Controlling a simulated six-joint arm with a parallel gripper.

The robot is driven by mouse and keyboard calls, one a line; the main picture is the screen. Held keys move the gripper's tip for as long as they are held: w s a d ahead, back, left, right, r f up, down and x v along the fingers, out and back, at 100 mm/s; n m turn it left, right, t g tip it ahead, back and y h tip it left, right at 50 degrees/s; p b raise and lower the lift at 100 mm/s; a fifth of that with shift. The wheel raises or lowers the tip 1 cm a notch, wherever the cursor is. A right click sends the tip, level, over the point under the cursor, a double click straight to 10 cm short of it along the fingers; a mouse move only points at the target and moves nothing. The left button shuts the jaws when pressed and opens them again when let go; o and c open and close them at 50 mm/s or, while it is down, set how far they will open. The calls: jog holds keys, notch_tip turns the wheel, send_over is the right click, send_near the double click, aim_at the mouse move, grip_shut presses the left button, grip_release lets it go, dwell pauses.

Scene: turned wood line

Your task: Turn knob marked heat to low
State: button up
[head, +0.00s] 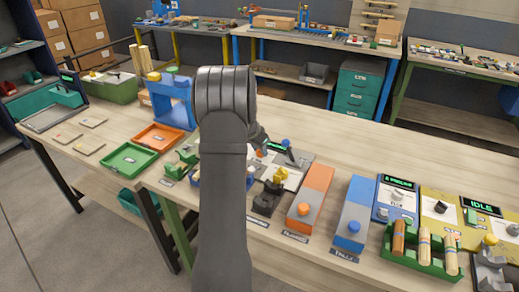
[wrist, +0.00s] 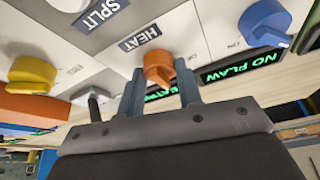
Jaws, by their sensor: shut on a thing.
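The orange knob (wrist: 158,68) sits on a pale panel beside a dark label reading HEAT (wrist: 140,38) in the wrist view. My gripper (wrist: 160,82) has one finger on each side of this knob and is shut on it. The knob has a pale pointer mark at its lower edge. Any low mark on its dial is hidden or unreadable. A green-lit display behind the fingers is partly covered. In the head view my arm hides most of the gripper, and a small orange spot (head: 262,153) shows beside it.
In the wrist view a blue knob (wrist: 264,20) and a NO FLAW display (wrist: 243,66) are to the right. A yellow knob (wrist: 32,75) is left, near a SPLIT label (wrist: 102,12). In the head view orange (head: 313,190) and blue (head: 355,212) boxes stand right of the panel.

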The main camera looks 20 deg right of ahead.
jog(key=o, duration=1)
jog(key=shift+r, duration=0.1)
jog(key=v, duration=1.7)
jog(key=shift+r, duration=0.2)
jog(key=shift+w+f, duration=0.1)
jog(key=x, duration=1.7)
jog(key=shift+f, duration=0.2)
jog(key=shift+r, duration=0.1)
